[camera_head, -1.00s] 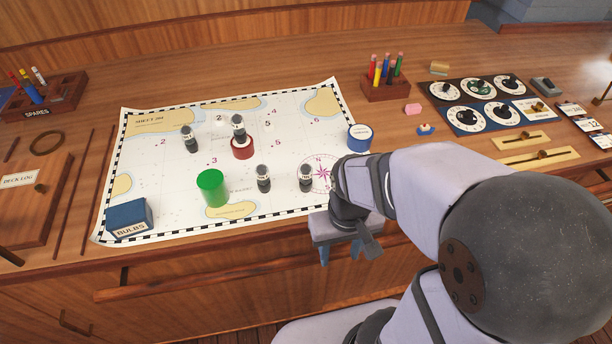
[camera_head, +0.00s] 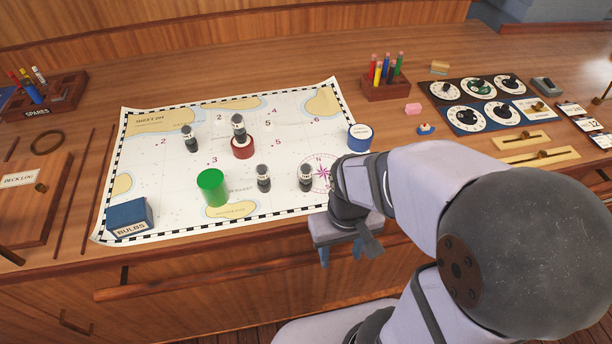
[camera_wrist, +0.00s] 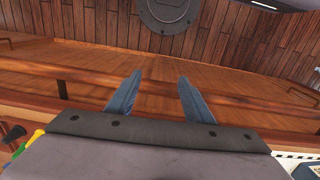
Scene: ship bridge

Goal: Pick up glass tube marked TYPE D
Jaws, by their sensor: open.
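Several small dark tubes with pale bands stand on the chart (camera_head: 180,170). One tube (camera_head: 190,138) is at the upper left, and one (camera_head: 238,125) is at the red disc, seemingly on it. Another tube (camera_head: 263,178) stands right of the green cylinder, and one (camera_head: 306,177) is near the compass rose. Their markings are too small to read, so I cannot tell which is TYPE D. My gripper (camera_head: 340,256) hangs at the front edge of the desk, pointing down, right of and nearer than the tubes. In the wrist view its fingers (camera_wrist: 155,95) are apart with nothing between them.
A green cylinder (camera_head: 213,188), a red disc (camera_head: 242,149), a blue round container (camera_head: 360,137) and a blue BULBS box (camera_head: 130,217) are on the chart. A pencil rack (camera_head: 386,88) stands behind, dial panels (camera_head: 480,103) right, a SPARES rack (camera_head: 52,95) left.

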